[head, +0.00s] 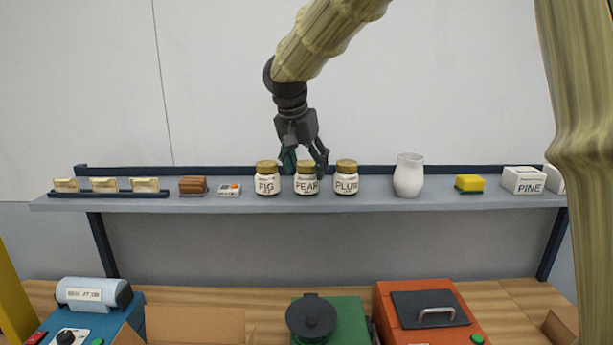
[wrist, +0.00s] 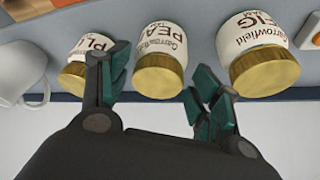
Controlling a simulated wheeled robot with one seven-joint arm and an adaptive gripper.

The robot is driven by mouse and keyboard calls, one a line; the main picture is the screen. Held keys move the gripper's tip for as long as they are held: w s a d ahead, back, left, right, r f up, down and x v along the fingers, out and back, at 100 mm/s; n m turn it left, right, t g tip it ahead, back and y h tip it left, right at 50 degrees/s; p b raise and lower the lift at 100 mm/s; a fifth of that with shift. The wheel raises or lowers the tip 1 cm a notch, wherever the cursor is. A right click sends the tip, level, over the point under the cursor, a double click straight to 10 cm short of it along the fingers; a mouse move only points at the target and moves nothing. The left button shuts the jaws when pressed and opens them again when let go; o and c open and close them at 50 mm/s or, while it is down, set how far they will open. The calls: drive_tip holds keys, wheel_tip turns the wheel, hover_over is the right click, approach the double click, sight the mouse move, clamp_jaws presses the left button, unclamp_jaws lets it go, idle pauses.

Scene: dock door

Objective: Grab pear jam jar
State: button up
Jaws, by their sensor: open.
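The pear jam jar (head: 306,183) stands upright on the shelf, white-labelled with a gold lid, between the fig jar (head: 267,183) and the plum jar (head: 346,183). In the wrist view the pear jar (wrist: 160,52) shows with its lid toward me, lying between the directions of my two fingers. My gripper (head: 305,160) is open and empty, right by the pear jar's lid. In the wrist view its green-padded fingertips (wrist: 155,75) are spread on either side of the pear lid. I cannot tell whether a finger touches a jar.
The fig jar (wrist: 260,62) and plum jar (wrist: 88,58) stand close on both sides, with narrow gaps. A small white device (head: 229,190) is left.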

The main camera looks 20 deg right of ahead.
sight(309, 177)
drive_tip(key=shift+s+d+f+p, duration=0.15)
drive_tip(key=shift+f+p, duration=0.1)
drive_tip(key=shift+p, duration=0.15)
drive_tip(key=p+x, duration=0.1)
drive_tip(key=x, duration=0.2)
drive_tip(key=shift+w+f, duration=0.2)
drive_tip(key=shift+w, duration=0.05)
drive_tip(key=shift+d+f, duration=0.1)
drive_tip(key=shift+f, duration=0.2)
drive_tip(key=shift+s, duration=0.15)
drive_tip(key=shift+r, duration=0.1)
drive_tip(key=c, duration=0.9)
drive_tip(key=shift+c, duration=0.6)
